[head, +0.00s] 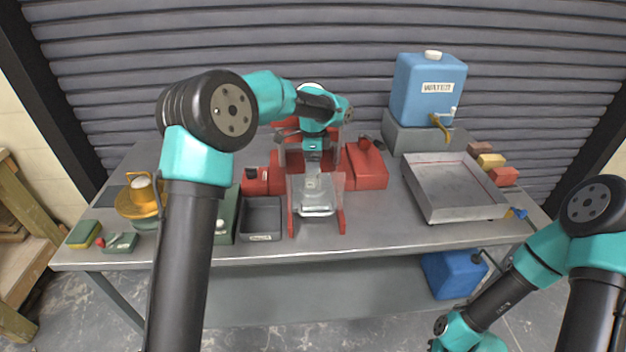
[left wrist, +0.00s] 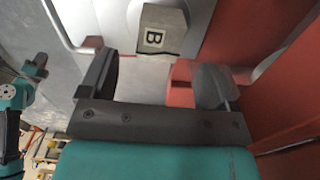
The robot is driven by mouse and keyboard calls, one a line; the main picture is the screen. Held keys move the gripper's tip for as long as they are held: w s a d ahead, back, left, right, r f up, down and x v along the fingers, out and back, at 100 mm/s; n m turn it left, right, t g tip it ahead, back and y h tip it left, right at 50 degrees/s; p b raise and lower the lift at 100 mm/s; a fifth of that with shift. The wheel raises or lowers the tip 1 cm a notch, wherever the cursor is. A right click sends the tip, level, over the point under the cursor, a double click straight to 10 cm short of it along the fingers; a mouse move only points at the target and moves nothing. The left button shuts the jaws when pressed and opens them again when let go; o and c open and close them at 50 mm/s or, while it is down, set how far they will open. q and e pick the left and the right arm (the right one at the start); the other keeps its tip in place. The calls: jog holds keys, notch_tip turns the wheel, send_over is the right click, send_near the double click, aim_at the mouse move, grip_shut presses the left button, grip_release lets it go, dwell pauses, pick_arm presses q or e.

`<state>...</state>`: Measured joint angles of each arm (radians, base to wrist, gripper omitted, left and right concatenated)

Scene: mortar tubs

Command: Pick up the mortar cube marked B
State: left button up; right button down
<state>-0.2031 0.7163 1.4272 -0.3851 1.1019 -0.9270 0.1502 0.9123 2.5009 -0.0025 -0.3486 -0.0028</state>
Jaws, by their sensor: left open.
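The mortar cube marked B (left wrist: 163,30) is grey with a white label and shows at the top of the left wrist view. It sits by a pale metal plate in a red-framed machine (head: 341,222). My left gripper (left wrist: 157,78) is open, with its two dark fingers apart and nothing between them. The cube lies just beyond the fingertips, not touching them as far as I can see. In the head view my left arm reaches over the table into the machine, and its fingers and the cube are hard to make out behind the clear guard. My right gripper is out of view.
Red machine boxes (head: 366,167) stand beside the frame. A dark grey tray (head: 262,219) stands left of it, and a large metal tray (head: 455,207) to the right. A blue water container (head: 428,90) stands at the back right. The bench front is mostly clear.

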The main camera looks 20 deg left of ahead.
pick_arm(q)
jog(key=shift+f, duration=0.1)
notch_tip(320, 180, down, 6)
jog(key=shift+r, duration=0.15)
dwell(0.5)
jog(key=c, duration=1.2)
jog(key=shift+o, duration=0.2)
jog(key=shift+r, duration=0.1)
notch_tip(320, 180, up, 18)
dwell(0.6)
